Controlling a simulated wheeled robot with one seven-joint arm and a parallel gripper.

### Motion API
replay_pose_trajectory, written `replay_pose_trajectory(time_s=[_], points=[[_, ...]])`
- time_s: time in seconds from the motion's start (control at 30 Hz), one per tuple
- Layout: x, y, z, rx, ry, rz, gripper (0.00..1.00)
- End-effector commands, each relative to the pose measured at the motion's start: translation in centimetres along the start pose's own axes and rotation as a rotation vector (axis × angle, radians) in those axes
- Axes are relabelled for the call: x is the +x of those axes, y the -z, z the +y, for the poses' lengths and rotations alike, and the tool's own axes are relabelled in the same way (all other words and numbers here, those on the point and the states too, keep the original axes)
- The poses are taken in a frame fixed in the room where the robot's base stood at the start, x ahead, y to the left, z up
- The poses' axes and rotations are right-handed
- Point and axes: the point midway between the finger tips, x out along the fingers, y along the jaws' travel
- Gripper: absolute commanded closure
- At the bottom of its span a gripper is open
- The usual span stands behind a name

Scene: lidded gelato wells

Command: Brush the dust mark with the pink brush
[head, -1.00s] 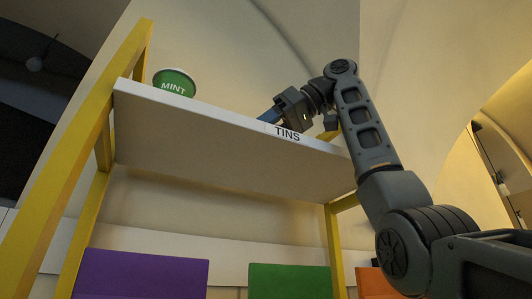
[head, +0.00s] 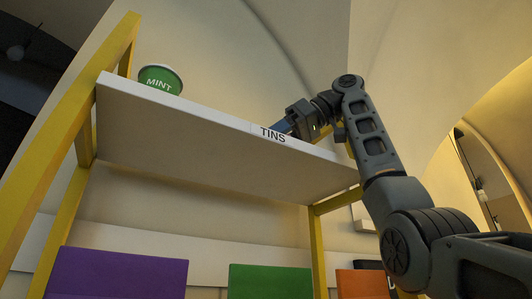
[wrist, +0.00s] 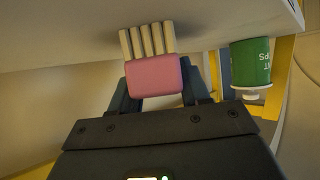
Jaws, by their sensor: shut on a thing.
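The pink brush (wrist: 155,75), with a pink block and several cream bristles, is in the wrist view. My gripper (wrist: 155,95) is shut on its pink block, and the bristles point away from the fingers toward the pale shelf surface. I cannot tell whether the bristles touch it. In the head view my gripper (head: 283,126) is at the shelf's top edge, just right of above the TINS label (head: 273,134); the edge hides its fingertips and the brush. No dust mark can be made out in either view.
A green MINT tub (head: 161,80) stands on the left of the white shelf (head: 200,113); a green tub (wrist: 250,64) also shows in the wrist view. Yellow posts (head: 70,130) support the shelf. Purple (head: 118,274), green (head: 270,281) and orange (head: 362,284) panels stand below.

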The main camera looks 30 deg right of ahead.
Motion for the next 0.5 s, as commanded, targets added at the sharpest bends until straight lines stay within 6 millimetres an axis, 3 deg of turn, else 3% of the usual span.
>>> replay_pose_trajectory(time_s=[0.5], points=[[-1.6,-1.1,2.1,0.002,0.000,-0.001,0.90]])
